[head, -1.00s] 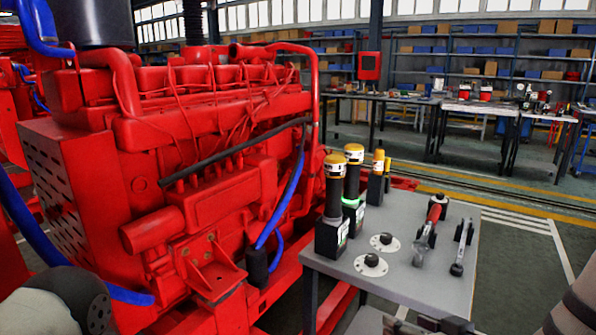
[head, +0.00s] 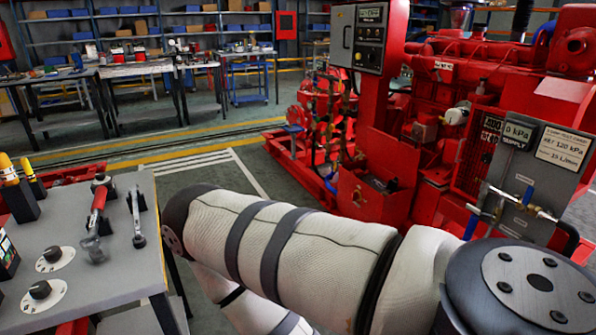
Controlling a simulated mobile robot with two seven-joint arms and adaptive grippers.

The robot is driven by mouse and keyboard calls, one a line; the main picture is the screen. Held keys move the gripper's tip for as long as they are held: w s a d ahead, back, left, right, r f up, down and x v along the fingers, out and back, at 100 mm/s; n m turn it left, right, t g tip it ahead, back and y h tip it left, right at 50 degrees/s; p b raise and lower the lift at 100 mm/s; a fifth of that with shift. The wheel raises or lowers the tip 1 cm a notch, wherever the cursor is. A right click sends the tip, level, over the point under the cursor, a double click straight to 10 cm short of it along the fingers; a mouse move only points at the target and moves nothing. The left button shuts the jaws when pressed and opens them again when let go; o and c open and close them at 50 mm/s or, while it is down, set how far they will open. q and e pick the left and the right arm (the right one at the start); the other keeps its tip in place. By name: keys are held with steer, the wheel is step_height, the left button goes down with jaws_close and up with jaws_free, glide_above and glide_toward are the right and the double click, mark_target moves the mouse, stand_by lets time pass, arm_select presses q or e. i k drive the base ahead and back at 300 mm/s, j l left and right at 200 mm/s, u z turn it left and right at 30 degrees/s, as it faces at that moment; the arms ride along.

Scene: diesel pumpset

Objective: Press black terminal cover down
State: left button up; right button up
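I cannot pick out the black terminal cover with certainty. A red open-topped box (head: 372,200) stands at the foot of the red control panel stand in the head view. Something dark (head: 383,184) lies inside it, too small to tell what it is. My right arm, in a white padded sleeve with dark bands, crosses the lower middle and hides the floor and part of the red machinery behind it.
A grey tool table (head: 105,262) at the left carries a red-handled tool (head: 97,205), a wrench-like tool (head: 136,216) and two black knobs on round plates. A grey gauge panel (head: 530,180) with valves stands at the right. Striped floor is clear beyond my arm.

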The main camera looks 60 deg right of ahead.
mark_target(392, 184)
steer(key=i+l+z, duration=0.35)
steer(key=l+z, duration=0.15)
steer(key=l, duration=0.4)
steer(key=i+l+z, duration=0.5)
steer(key=l, duration=0.25)
steer(key=i+l+z, duration=1)
steer(key=i, duration=0.25)
steer(key=i+j+z, duration=0.1)
steer(key=i+z, duration=0.4)
steer(key=i, duration=0.15)
steer(key=k+j+z, duration=0.1)
steer(key=j, duration=0.25)
steer(key=k+j+z, duration=0.25)
steer(key=k+j, duration=0.15)
steer(key=j, duration=0.2)
